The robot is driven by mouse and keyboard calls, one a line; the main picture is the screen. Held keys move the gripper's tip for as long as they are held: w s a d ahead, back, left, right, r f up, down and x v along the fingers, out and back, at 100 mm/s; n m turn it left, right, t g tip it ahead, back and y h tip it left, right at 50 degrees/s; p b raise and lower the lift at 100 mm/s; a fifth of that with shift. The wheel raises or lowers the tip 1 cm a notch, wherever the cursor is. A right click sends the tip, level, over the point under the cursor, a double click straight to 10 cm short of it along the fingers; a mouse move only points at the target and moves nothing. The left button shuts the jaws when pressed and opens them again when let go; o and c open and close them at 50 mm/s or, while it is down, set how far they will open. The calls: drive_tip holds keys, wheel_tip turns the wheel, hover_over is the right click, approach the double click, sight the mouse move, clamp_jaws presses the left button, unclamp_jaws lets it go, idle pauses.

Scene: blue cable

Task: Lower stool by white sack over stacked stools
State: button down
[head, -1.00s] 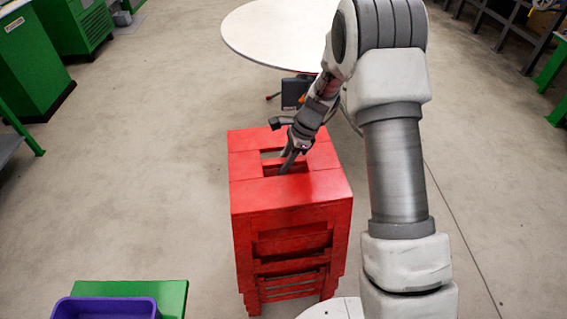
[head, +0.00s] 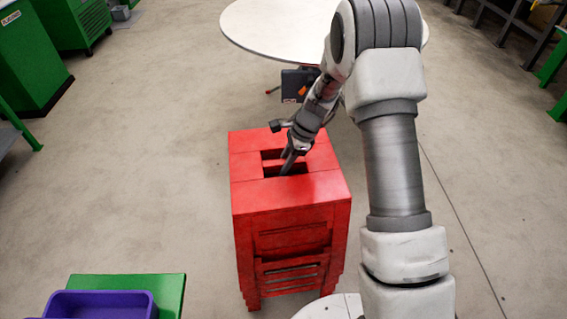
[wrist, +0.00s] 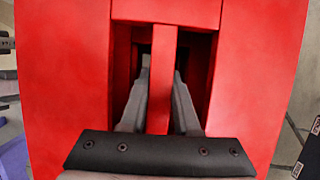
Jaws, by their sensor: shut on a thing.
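A red stool (head: 290,196) with a slotted top sits in the middle of the head view, over other red stools (head: 292,275) stacked below it. Their frames overlap closely, and I cannot tell whether the upper one rests fully on them. My gripper (head: 287,168) reaches down into the slot of the upper stool. In the wrist view, my gripper (wrist: 161,88) has one finger on each side of the narrow red bar (wrist: 161,105) in the slot and is shut on it. The fingertips are partly hidden inside the slot. I see no white sack.
A round white table (head: 275,30) stands behind the stack. A green table (head: 172,290) with a purple bin (head: 100,304) is at the lower left. Green cabinets (head: 30,70) stand at the far left.

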drive_tip(key=shift+w+r, duration=0.1)
drive_tip(key=shift+r, duration=0.05)
drive_tip(key=c, duration=0.7)
unclamp_jaws()
drive_tip(key=shift+o, duration=0.7)
drive_tip(key=p+v, duration=0.3)
drive_tip(key=v, duration=1.4)
drive_tip(key=shift+r+p, duration=0.2)
drive_tip(key=shift+p, duration=0.2)
